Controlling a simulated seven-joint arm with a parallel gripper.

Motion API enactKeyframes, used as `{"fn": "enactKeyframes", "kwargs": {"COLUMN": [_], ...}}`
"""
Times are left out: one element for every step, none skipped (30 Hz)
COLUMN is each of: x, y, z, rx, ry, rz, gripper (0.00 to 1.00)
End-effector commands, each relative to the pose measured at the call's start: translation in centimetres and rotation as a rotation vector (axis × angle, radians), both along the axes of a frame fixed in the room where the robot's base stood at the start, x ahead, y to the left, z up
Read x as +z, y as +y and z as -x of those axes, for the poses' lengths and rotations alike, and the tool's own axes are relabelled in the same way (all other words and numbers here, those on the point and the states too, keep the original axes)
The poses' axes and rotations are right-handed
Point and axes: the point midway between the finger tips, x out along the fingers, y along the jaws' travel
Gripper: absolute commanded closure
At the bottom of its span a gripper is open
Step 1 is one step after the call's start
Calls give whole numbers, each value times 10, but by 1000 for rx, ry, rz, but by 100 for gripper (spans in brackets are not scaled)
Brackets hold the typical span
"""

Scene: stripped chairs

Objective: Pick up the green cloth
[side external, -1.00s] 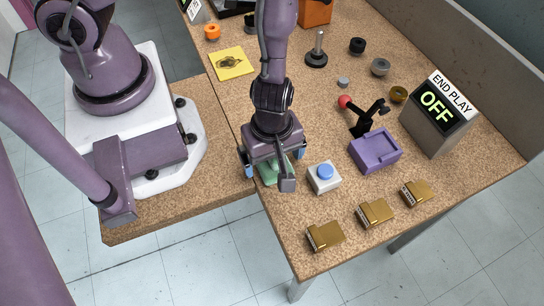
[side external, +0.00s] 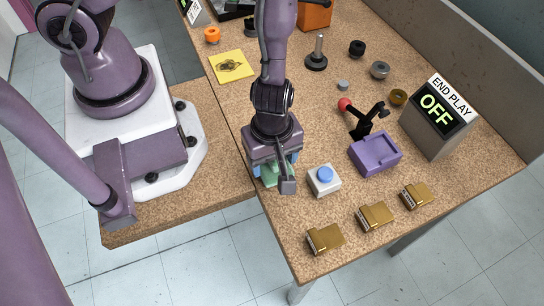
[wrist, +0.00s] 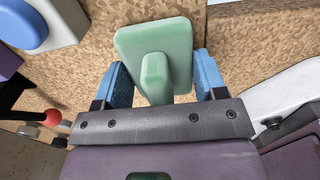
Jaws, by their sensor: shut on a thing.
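The green thing (side external: 270,177) is at the table's near left edge, largely hidden under my gripper (side external: 274,169) in the side view. In the wrist view, the green thing (wrist: 182,43) looks like a stiff, rounded plate with a raised grip, rather than a soft cloth. My gripper (wrist: 160,80) has its blue fingers on either side of it, and it is shut on the green thing. Whether the thing touches the table cannot be told.
A white box with a blue button (side external: 324,179) stands close to the right of my gripper. Beyond are a purple tray (side external: 375,152), a red-tipped lever (side external: 345,104) and an END PLAY sign box (side external: 437,118). Several brass blocks (side external: 324,239) line the front edge.

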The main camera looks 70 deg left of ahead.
Motion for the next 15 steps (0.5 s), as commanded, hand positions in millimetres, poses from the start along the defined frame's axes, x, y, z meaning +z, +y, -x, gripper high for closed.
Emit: {"fn": "enactKeyframes", "kwargs": {"x": [2,4,6,8,10,13,15,17,21,23,26,30,35,40,47], "y": [0,0,0,0,0,0,0,0,0,0,0,0,0,0,0], "z": [0,0,-1,-1,-1,-1,-1,-1,0,0,0,0,-1,-1,-2], "rx": [1,1,2,2,2,2,2,2,1,1,1,4,8,10,10], "ry": [-1,-2,-2,-3,-3,-2,-3,-3,-2,-2,-2,-1,-4,-4,-5], "rz": [0,0,0,0,-1,-1,-1,-1,0,1,2,4,6,7,7], "gripper": [58,58,58,58,58,58,58,58,58,58,58,58,58,58,58]}}
